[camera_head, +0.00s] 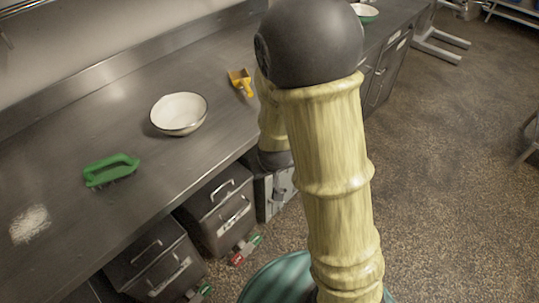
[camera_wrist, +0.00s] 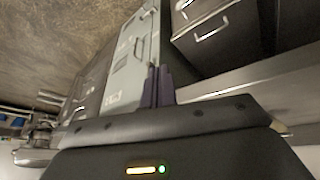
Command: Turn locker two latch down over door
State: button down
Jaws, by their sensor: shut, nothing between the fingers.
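A pale grey-green locker (camera_wrist: 122,75) stands in the left-middle of the wrist view, which is tilted. A light label and small metal fittings show on its front, but I cannot tell which locker number it is or how its latch is turned. My gripper (camera_wrist: 159,72) points at this locker with its two dark purple fingers together and empty. The fingertips overlap the locker's right edge in the picture; I cannot tell whether they touch it. In the head view a grey locker front (camera_head: 266,199) shows under the counter, partly behind my arm, which hides my gripper.
Dark metal bins (camera_head: 222,212) with handles sit under the counter; one (camera_wrist: 215,40) is right of my fingers. The steel counter (camera_head: 75,215) holds a white bowl (camera_head: 179,113), a green brush (camera_head: 110,168) and a yellow scraper (camera_head: 240,80). Open floor (camera_head: 450,180) lies right.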

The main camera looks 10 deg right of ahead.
jog(key=w+a+f+n+t+h+b, duration=0.1)
jog(key=w+f+n+t+h+b, duration=0.1)
jog(key=w+f+n+t+b, duration=0.2)
jog(key=w+a+f+n+t+h+b, duration=0.2)
jog(key=w+f+n+t+h+b, duration=0.1)
jog(key=f+n+t, duration=0.5)
notch_tip(320, 180, down, 3)
jog(key=shift+w+a+h+b, duration=0.3)
jog(key=shift+w+b, duration=0.45)
jog(key=shift+b, duration=0.15)
jog(key=s+d+p+x, duration=0.1)
jog(key=d+x, duration=0.1)
jog(key=x, duration=1.1)
jog(key=shift+d, duration=0.3)
jog(key=shift+r+p, duration=0.2)
jog(key=shift+p, duration=0.2)
